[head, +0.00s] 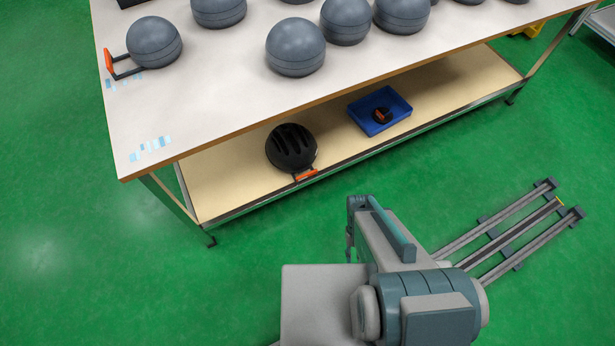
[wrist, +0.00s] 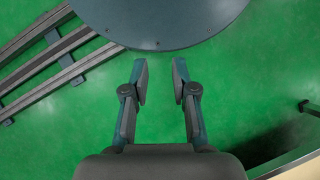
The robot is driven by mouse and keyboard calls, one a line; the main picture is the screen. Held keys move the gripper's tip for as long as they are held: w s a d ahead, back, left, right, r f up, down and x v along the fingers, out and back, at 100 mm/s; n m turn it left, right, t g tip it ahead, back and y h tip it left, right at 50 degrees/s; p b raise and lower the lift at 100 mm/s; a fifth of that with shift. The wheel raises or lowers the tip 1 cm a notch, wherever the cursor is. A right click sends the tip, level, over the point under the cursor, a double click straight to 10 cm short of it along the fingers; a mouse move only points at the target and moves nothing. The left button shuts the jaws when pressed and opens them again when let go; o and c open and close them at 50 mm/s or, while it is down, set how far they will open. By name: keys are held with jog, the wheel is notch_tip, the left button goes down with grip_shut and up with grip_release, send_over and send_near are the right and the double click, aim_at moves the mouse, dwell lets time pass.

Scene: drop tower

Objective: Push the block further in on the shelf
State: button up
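I can make out no plain block in either view. In the head view, the lower shelf (head: 228,188) of the workbench carries a round black slotted object with an orange handle (head: 291,148) near its front edge. Further right on it is a shallow blue bin (head: 397,106) with a small black and orange item (head: 382,115) inside. My gripper (wrist: 159,75) is open and empty in the wrist view, with bare green floor between its fingers. In the head view my arm is in front of the bench, and the fingers cannot be made out.
The bench top (head: 200,110) holds several dark grey balls, one with an orange handle (head: 109,62). Its front edge overhangs the shelf. Floor rails (head: 510,230) lie at the right. Green floor is free before the bench. A metal bar (wrist: 300,155) is at lower right in the wrist view.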

jog(key=w+f+b, duration=0.2)
jog(key=w, duration=0.1)
jog(key=w+a+f+t+b, duration=0.1)
jog(key=w+f+b, duration=0.1)
jog(key=w+b, duration=0.1)
jog(key=w+a+f+t+b, duration=0.1)
jog(key=w+f+b, duration=0.1)
jog(key=w, duration=0.2)
jog(key=shift+w+a+f+n+b, duration=0.25)
jog(key=shift+w+f+n+b, duration=0.1)
jog(key=shift+w+n+b, duration=0.05)
grip_shut()
jog(key=w+a+r+n+t+b, duration=0.15)
jog(key=w+a+b, duration=0.35)
jog(key=w+b, duration=0.5)
jog(key=w+a+r+n+t+b, duration=0.1)
jog(key=w+a+n+t+b, duration=0.3)
jog(key=w, duration=1)
notch_tip(320, 180, down, 10)
jog(key=w+a+m+g+b, duration=0.1)
jog(key=w+a+b, duration=0.1)
jog(key=b, duration=0.5)
jog(key=shift+w+a, duration=0.35)
jog(key=shift+w, duration=0.05)
